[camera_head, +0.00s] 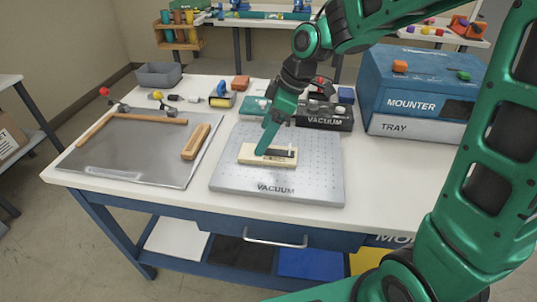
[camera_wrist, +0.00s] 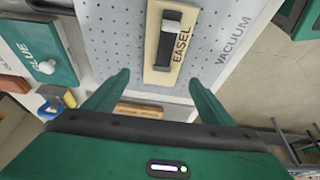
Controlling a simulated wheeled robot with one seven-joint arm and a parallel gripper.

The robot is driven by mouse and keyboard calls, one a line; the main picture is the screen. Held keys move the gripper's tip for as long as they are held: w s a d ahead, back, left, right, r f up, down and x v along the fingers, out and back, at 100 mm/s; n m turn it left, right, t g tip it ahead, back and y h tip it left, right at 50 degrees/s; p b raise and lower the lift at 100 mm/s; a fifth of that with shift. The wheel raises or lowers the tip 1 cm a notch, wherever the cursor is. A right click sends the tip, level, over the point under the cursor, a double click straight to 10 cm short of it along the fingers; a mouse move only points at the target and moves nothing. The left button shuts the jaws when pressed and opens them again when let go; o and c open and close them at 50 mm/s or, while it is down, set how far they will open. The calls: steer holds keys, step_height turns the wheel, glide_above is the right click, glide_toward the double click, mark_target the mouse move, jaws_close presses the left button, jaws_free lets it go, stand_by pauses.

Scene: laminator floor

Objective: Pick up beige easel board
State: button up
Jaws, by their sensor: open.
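The beige easel board (camera_head: 279,162) lies flat on the perforated grey vacuum plate (camera_head: 235,180) in the middle of the table. In the wrist view the board (camera_wrist: 153,43) shows a dark slot with a light piece at one end, and the word EASEL. My gripper (camera_head: 263,152) reaches down over the board's left part in the head view and hides some of it. In the wrist view my gripper's two fingers (camera_wrist: 160,80) are apart with nothing held between them. The board appears beyond the fingertips. Whether a finger touches it I cannot tell.
Left of the plate is a metal tray (camera_head: 130,158) with a wooden block (camera_head: 196,141) and a wooden bar (camera_head: 110,121). A dark vacuum box (camera_head: 325,118) stands behind the plate. The blue mounter (camera_head: 415,85) is at the back right. The table's front right is clear.

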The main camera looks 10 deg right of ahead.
mark_target(268, 154)
steer(key=shift+s+x, duration=0.2)
steer(key=shift+x, duration=2.4)
steer(key=shift+d, duration=0.1)
steer(key=c, duration=1.2)
